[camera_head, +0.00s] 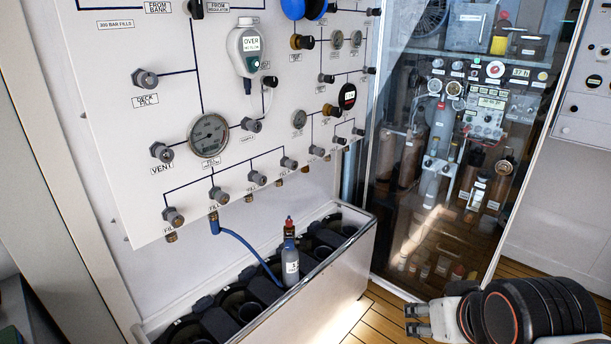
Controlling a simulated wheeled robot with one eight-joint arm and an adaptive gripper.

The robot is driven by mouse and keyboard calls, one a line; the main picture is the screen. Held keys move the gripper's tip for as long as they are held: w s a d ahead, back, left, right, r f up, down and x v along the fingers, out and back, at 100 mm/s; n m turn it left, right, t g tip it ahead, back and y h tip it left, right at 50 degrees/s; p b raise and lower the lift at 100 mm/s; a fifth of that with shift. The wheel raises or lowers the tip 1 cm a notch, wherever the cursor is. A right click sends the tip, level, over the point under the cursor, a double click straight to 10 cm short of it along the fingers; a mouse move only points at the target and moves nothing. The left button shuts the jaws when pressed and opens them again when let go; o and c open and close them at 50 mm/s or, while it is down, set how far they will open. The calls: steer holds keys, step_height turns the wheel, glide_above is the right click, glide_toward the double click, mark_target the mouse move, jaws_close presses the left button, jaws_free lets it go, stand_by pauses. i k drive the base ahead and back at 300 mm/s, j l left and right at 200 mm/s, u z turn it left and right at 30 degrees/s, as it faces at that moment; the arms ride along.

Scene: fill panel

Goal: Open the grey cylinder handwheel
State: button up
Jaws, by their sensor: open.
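A grey cylinder (291,268) stands upright in the rack near the middle of the view, with a label on its side. At its top is a dark valve with a small red piece (289,221); the handwheel is too small to make out clearly. A blue hose (246,243) runs from a fill fitting on the panel down towards the cylinder; its lower end is hidden behind the cylinder. My gripper (418,320) is at the lower right, its two fingers apart and pointing left. It is empty and well to the right of the cylinder, apart from it.
The white fill panel (140,120) rises behind the rack, with valves and gauges sticking out. The rack's long pale front wall (325,290) lies between my gripper and the cylinder. A glass-fronted cabinet (425,225) stands at the right. Wooden floor (375,318) shows between rack and gripper.

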mark_target(303, 242)
steer(key=i+l+u, duration=0.3)
steer(key=l+u, duration=0.3)
steer(key=i+l+u, duration=0.25)
steer(key=l, duration=0.2)
steer(key=l+u, duration=0.3)
